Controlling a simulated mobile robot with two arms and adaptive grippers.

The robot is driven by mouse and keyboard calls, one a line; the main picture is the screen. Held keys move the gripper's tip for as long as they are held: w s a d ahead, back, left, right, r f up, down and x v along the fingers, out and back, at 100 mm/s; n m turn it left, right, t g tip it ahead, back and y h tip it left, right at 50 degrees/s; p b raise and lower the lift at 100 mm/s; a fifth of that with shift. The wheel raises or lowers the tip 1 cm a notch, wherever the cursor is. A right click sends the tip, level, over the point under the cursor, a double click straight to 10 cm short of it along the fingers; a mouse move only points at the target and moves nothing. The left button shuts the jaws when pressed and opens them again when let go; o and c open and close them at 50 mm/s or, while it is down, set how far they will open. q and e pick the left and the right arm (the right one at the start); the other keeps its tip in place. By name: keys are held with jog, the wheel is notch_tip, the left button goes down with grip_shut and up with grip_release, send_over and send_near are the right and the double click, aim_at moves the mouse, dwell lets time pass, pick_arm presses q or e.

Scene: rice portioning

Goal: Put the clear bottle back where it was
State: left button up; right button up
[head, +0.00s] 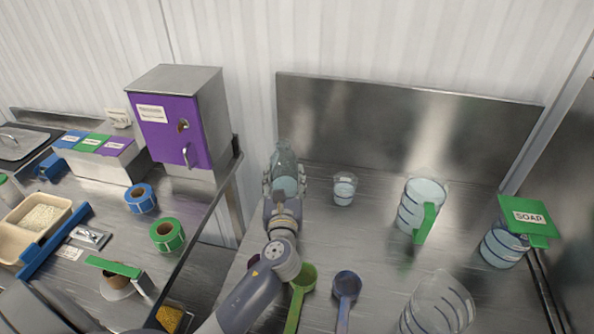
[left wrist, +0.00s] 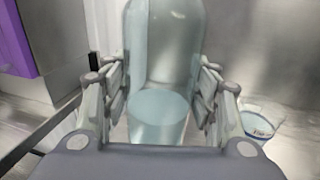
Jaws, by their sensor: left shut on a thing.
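The clear bottle (head: 285,160) stands near the left end of the steel table, close to the back panel. It holds pale blue liquid. My left gripper (head: 284,184) is around it and shut on it. In the left wrist view the bottle (left wrist: 160,75) is upright between the two fingers of the gripper (left wrist: 163,105). Whether the bottle's base touches the table is hidden by my gripper. My right gripper is not in view.
A small clear cup (head: 344,189) stands just right of the bottle. A green-handled pitcher (head: 420,207), a SOAP-labelled pitcher (head: 503,243) and an empty clear jug (head: 438,306) stand farther right. Green (head: 303,277) and blue (head: 347,285) scoops lie in front. A purple-doored cabinet (head: 165,130) stands left.

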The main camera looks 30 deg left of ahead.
pick_arm(q)
jog(key=w+f, duration=0.1)
jog(key=w, duration=0.2)
jog(key=w+f, duration=0.2)
jog(key=w+a+f, duration=0.1)
jog(key=w, duration=0.2)
jog(key=shift+w+a+f, duration=0.1)
jog(key=shift+w+f, duration=0.05)
jog(key=shift+w, duration=0.15)
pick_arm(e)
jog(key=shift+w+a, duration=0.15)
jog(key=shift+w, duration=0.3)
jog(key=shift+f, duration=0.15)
pick_arm(q)
jog(key=shift+f+b, duration=0.2)
jog(key=shift+b, duration=0.2)
jog(key=o, duration=1.2)
jog(key=shift+s, duration=0.1)
jog(key=shift+o, duration=0.6)
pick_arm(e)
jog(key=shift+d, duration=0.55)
